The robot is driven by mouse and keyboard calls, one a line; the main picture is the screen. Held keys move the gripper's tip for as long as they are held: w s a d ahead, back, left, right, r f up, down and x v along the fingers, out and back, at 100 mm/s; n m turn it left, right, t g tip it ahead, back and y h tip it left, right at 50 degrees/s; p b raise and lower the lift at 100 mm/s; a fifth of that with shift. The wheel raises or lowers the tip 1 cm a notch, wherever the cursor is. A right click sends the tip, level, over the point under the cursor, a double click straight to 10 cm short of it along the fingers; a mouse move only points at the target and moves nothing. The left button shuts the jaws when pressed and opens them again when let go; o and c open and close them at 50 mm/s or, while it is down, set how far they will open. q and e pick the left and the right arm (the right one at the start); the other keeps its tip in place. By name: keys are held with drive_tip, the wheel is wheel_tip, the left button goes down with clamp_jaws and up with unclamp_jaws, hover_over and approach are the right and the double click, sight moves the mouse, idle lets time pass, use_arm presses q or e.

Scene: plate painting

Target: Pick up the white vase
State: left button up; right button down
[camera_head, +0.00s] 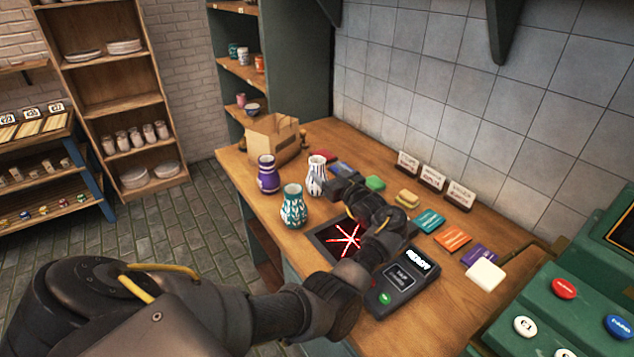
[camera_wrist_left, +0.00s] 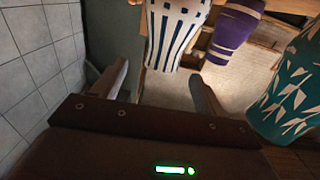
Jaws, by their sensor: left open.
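The white vase (camera_head: 316,176) with dark stripes stands upright on the wooden counter, behind the teal patterned vase (camera_head: 293,207) and right of the purple vase (camera_head: 268,174). My left gripper (camera_head: 338,184) is just right of the white vase. In the left wrist view the white vase (camera_wrist_left: 176,36) shows at the top, beyond the fingertips of my open left gripper (camera_wrist_left: 158,78). Nothing is between the fingers. The purple vase (camera_wrist_left: 233,30) and teal vase (camera_wrist_left: 287,95) show to its right. My right gripper is not in view.
A cardboard box (camera_head: 273,138) stands at the counter's back. A black panel with a glowing red star (camera_head: 348,240) and a device (camera_head: 403,284) lie under and beside my arm. Colored blocks and cards (camera_head: 452,238) lie to the right, near the tiled wall.

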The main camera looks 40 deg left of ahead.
sight(314, 161)
use_arm(q)
drive_tip(key=x, duration=0.1)
drive_tip(key=b+x, duration=0.1)
drive_tip(key=shift+w+a+f, duration=0.2)
drive_tip(key=shift+a+f, duration=0.05)
drive_tip(key=shift+a, duration=0.3)
drive_tip(key=shift+a+r, duration=0.1)
drive_tip(key=shift+a, duration=0.05)
drive_tip(key=b+x, duration=0.1)
drive_tip(key=x, duration=0.2)
drive_tip(key=b+x, duration=0.1)
drive_tip(key=shift+a+f+b, duration=0.3)
drive_tip(key=shift+a+b, duration=0.05)
drive_tip(key=shift+a, duration=0.15)
drive_tip(key=shift+r, duration=0.2)
drive_tip(key=shift+c, duration=0.2)
